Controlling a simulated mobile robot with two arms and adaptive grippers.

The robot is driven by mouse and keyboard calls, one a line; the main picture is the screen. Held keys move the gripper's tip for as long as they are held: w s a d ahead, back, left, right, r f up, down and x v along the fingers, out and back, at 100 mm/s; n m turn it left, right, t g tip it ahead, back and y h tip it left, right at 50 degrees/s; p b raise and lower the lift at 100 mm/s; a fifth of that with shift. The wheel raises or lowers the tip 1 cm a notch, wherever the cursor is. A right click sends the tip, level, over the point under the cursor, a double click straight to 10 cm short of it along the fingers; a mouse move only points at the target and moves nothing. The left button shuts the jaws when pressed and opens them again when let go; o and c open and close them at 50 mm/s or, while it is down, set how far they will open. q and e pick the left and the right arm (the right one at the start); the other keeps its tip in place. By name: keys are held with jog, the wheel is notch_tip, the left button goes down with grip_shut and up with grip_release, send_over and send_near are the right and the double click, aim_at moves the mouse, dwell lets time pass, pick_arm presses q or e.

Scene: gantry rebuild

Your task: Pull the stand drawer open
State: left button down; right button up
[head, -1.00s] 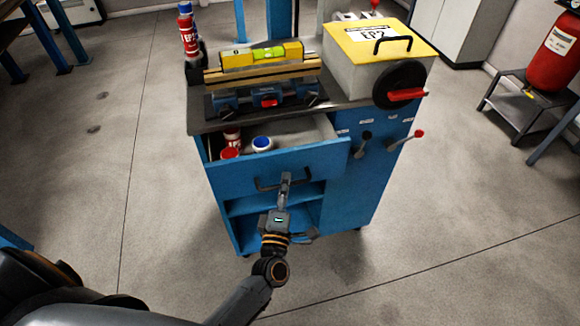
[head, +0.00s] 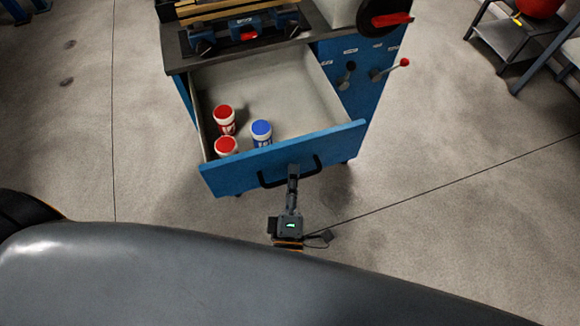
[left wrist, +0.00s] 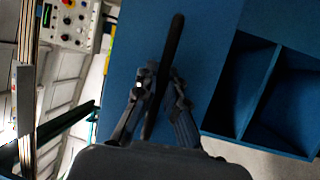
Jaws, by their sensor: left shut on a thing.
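The stand drawer (head: 225,181) is blue-fronted with a pale inside and stands far out of the blue stand (head: 365,105). Its dark bar handle (head: 311,170) runs across the front face. My left gripper (head: 293,174) is shut on the handle near its middle. In the left wrist view the handle (left wrist: 174,40) passes between the two fingers of my left gripper (left wrist: 158,92). Two red-lidded containers (head: 224,118) and one blue-lidded container (head: 261,132) stand in the drawer's front left part. My right gripper is not in view.
A vise-like fixture (head: 245,28) sits on the stand's top. Levers (head: 390,69) stick out of the stand's right part. A dark side table (head: 505,50) stands at the upper right.

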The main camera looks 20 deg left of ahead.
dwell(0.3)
pick_arm(q)
jog(key=c, duration=1.4)
grip_release()
jog(key=v, duration=0.7)
jog(key=shift+s, duration=0.25)
jog(key=shift+d, duration=0.1)
jog(key=s+a+f+m+g+h, duration=0.1)
jog(key=s+f+m+g+h, duration=0.3)
jog(key=f, duration=0.6)
jog(key=f+m+g+h, duration=0.1)
jog(key=f+m+g, duration=0.1)
jog(key=f+m, duration=0.65)
jog(key=s+a+f+m+g+h, duration=0.15)
jog(key=f+m+g, duration=0.25)
jog(key=f, duration=0.8)
jog(key=s+a+f+m+g+y, duration=0.2)
jog(key=s+a+f+m+g, duration=0.3)
jog(key=s+a+f, duration=0.8)
jog(key=s+a+g, duration=0.1)
jog(key=s+g, duration=0.2)
jog(key=shift+s+f+g+y, duration=0.3)
jog(key=shift+s+f+y, duration=0.05)
